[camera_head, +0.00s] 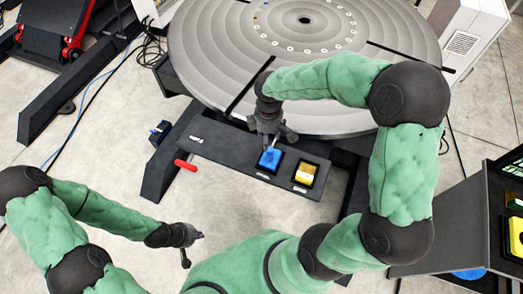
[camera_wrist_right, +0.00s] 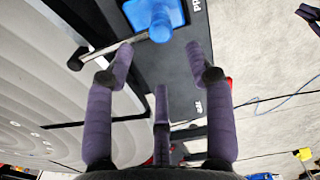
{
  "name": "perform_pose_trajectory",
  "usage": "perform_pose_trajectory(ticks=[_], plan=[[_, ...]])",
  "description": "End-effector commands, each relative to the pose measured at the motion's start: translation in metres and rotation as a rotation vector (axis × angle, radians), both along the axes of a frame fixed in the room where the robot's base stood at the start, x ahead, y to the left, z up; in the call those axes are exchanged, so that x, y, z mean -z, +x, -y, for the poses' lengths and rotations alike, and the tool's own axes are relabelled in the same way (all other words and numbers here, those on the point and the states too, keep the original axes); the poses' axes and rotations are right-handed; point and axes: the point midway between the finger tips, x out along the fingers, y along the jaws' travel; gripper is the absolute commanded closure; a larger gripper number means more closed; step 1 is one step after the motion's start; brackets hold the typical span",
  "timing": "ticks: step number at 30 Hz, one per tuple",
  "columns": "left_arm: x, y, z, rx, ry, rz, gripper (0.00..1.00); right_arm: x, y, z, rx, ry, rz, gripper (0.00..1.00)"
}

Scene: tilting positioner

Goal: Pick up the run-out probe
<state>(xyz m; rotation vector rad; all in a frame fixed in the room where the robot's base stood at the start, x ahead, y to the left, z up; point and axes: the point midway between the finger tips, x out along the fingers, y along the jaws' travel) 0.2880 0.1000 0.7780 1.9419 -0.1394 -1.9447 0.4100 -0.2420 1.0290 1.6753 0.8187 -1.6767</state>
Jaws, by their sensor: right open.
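The blue run-out probe (camera_head: 269,159) sits in a dark recess of the black shelf (camera_head: 228,152) in front of the round table. In the right wrist view the blue probe (camera_wrist_right: 156,16) lies at the top, just past my fingertips. My right gripper (camera_head: 271,138) is above it, pointing down, and partly covers it. In the wrist view its fingers (camera_wrist_right: 159,52) are spread and empty, with the probe apart from them. My left gripper (camera_head: 193,248) is low at the left over bare floor, with fingers spread and nothing between them.
A yellow block (camera_head: 305,173) sits in the neighbouring recess. A red handle (camera_head: 185,165) projects at the shelf's left. The large grey round table (camera_head: 215,60) stands behind. A metal rod (camera_wrist_right: 108,51) passes close to one right finger. A dark cabinet (camera_head: 450,225) stands at right.

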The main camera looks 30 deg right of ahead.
Motion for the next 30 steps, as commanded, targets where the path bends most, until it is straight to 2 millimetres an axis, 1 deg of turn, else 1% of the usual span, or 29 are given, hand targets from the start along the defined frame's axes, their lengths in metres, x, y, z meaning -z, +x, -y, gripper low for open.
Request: perform_pose_trajectory(ticks=[1, 6, 9, 14, 17, 22, 26, 30], plan=[[0.004, -0.001, 0.000, 0.001, -0.001, -0.003, 1.00, 0.011, -0.002, 0.000, 0.000, 0.001, -0.006, 0.46], [0.010, -0.001, 0.000, 0.002, -0.001, -0.002, 1.00, 0.036, -0.002, 0.000, 0.000, 0.000, -0.004, 0.46], [0.011, -0.001, 0.000, 0.001, 0.000, -0.002, 1.00, 0.045, -0.002, 0.000, 0.002, 0.000, -0.004, 0.46], [0.012, -0.001, 0.000, 0.001, 0.000, -0.002, 1.00, 0.051, -0.002, 0.000, 0.001, 0.000, -0.002, 0.46], [0.014, -0.001, 0.000, 0.000, 0.000, -0.001, 1.00, 0.058, -0.005, 0.000, 0.000, 0.000, -0.004, 0.46], [0.021, -0.001, 0.000, 0.000, 0.000, -0.001, 1.00, 0.081, -0.012, 0.001, 0.001, 0.001, -0.006, 0.46], [0.025, -0.001, 0.000, 0.000, 0.000, -0.001, 1.00, 0.097, -0.011, 0.001, 0.001, 0.001, -0.004, 0.46], [0.025, -0.001, 0.000, 0.000, 0.000, -0.001, 1.00, 0.100, -0.011, 0.001, 0.001, 0.000, -0.002, 0.46]])
